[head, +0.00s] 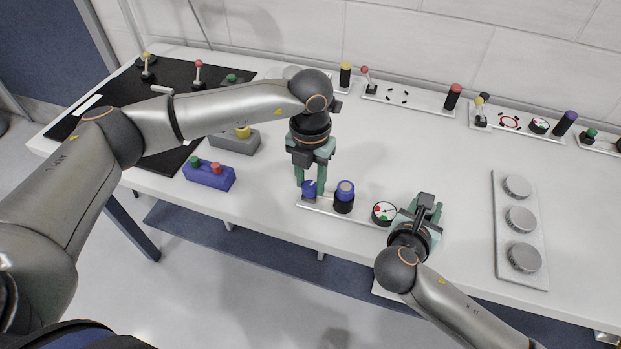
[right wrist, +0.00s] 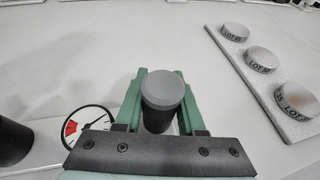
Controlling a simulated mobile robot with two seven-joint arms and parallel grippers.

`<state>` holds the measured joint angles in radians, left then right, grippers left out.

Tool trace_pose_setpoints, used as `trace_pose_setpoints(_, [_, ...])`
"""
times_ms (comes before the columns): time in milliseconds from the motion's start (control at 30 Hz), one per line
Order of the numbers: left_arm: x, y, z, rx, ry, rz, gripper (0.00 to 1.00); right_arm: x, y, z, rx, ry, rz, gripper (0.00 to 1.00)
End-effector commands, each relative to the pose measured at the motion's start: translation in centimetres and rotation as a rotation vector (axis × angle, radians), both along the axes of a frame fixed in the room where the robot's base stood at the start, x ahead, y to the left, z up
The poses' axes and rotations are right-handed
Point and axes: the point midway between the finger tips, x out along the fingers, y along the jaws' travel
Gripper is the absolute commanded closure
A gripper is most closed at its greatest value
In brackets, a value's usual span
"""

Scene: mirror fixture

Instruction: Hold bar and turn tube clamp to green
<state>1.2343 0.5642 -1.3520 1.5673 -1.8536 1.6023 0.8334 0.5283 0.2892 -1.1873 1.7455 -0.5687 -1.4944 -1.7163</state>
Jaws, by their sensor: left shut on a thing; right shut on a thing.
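My left gripper (head: 310,184) comes down from above at the left end of a narrow white plate (head: 325,208). It is shut on a small blue part (head: 308,190), largely hidden by the fingers. Just right of it stands a black upright cylinder with a blue top (head: 344,197). Right of that is a round gauge (head: 384,213) with a white face; it also shows in the right wrist view (right wrist: 90,124), with a red sector and a dark needle. My right gripper (head: 427,207) is shut on an upright dark cylinder with a grey top (right wrist: 162,90) at the plate's right end.
A plate with several grey round knobs (head: 496,235) lies at the right. A blue box with green and red buttons (head: 208,178) stands at the left. Similar fixtures (head: 408,97) line the back. The white table (head: 400,150) is clear in the middle.

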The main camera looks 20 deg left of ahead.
Motion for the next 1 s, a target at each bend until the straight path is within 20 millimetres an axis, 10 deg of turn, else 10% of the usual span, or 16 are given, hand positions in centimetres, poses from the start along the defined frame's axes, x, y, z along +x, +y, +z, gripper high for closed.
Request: trace_pose_setpoints(1000, [-0.01,-0.05,0.06,0.001,0.0,-0.378,1.0,0.0,-0.03,-0.04,-0.001,0.001,-0.001,1.0])
